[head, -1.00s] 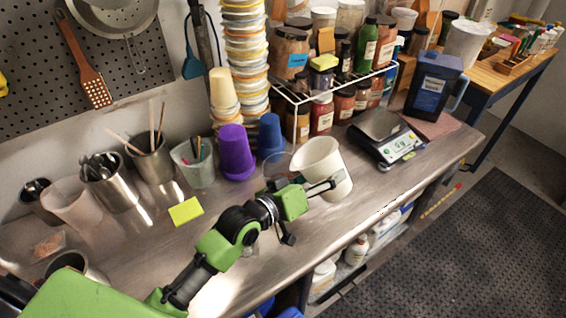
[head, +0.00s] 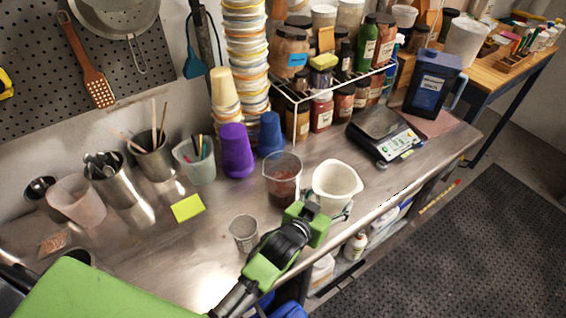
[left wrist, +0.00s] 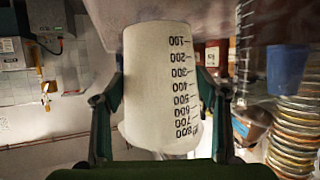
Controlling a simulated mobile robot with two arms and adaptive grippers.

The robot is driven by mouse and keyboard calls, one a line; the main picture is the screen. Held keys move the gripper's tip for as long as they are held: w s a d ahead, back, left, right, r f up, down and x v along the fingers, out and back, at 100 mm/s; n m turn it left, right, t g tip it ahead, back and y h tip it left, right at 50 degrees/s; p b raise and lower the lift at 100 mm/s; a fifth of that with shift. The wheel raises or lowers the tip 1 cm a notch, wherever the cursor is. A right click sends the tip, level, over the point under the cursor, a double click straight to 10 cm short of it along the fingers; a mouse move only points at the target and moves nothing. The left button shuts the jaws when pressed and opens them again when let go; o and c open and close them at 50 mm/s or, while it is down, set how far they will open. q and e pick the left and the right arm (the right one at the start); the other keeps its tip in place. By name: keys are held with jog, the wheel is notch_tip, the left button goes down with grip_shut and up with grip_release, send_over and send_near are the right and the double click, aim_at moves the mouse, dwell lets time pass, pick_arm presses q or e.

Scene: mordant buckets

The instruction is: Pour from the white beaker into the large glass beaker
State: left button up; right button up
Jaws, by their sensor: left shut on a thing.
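The white beaker (head: 334,190) is near the bench's front edge, roughly upright, its open top facing up. My left gripper (head: 325,214) is shut on it; in the left wrist view the fingers grip both sides of the white beaker (left wrist: 160,85), whose black scale faces the camera. I cannot tell whether its base touches the bench. The large glass beaker (head: 283,172) stands upright just left of it, with dark reddish contents low inside. My right gripper is not in view.
A small clear beaker (head: 243,232) stands to the left in front, close to my left arm. Purple cups (head: 237,153) and blue cups (head: 270,135) stand behind. A scale (head: 384,136) is at the right. Bench between white beaker and scale is clear.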

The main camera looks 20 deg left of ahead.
pick_arm(q)
notch_tip(320, 180, up, 6)
jog(key=p, duration=0.4)
